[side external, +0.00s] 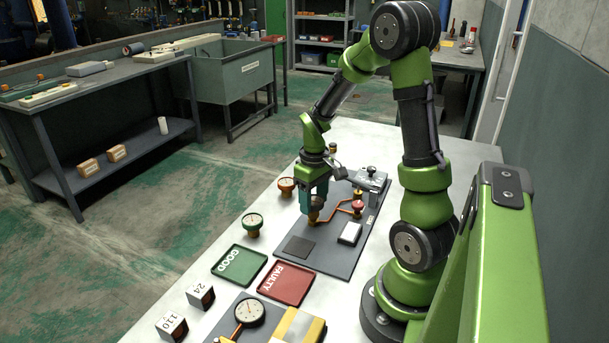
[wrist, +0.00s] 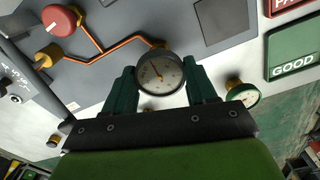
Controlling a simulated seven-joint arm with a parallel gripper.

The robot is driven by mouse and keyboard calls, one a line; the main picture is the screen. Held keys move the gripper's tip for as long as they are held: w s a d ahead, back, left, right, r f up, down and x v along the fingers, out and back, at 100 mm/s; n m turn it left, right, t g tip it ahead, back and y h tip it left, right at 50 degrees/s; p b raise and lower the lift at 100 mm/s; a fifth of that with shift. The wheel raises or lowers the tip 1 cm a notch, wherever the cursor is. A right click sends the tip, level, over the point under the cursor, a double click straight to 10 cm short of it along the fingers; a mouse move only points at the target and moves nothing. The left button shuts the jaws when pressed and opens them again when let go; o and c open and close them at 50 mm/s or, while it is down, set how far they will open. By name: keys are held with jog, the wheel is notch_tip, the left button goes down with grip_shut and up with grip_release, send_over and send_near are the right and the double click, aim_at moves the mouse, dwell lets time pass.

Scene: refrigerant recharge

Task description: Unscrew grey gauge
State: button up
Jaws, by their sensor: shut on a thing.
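The grey gauge (wrist: 159,72) has a dark rim and a grey dial with a needle. In the side external view the grey gauge (side external: 317,203) sits upright at the brass end of the copper pipe on the grey board. My gripper (side external: 315,200) points down over it. In the wrist view my gripper (wrist: 160,78) has its teal fingers on both sides of the gauge, shut on it.
A red gauge or knob (side external: 357,207) stands on the grey board (side external: 335,262). A green gauge (side external: 252,224) and an orange gauge (side external: 286,186) stand left of the board. The green GOOD tray (side external: 239,265) and red FAULTY tray (side external: 286,283) lie in front, both empty.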

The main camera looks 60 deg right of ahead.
jog(key=shift+n, duration=0.8)
jog(key=n, duration=0.2)
jog(key=shift+n, duration=0.3)
jog(key=shift+r, duration=0.15)
jog(key=shift+r, duration=2.35)
jog(key=shift+a, duration=0.1)
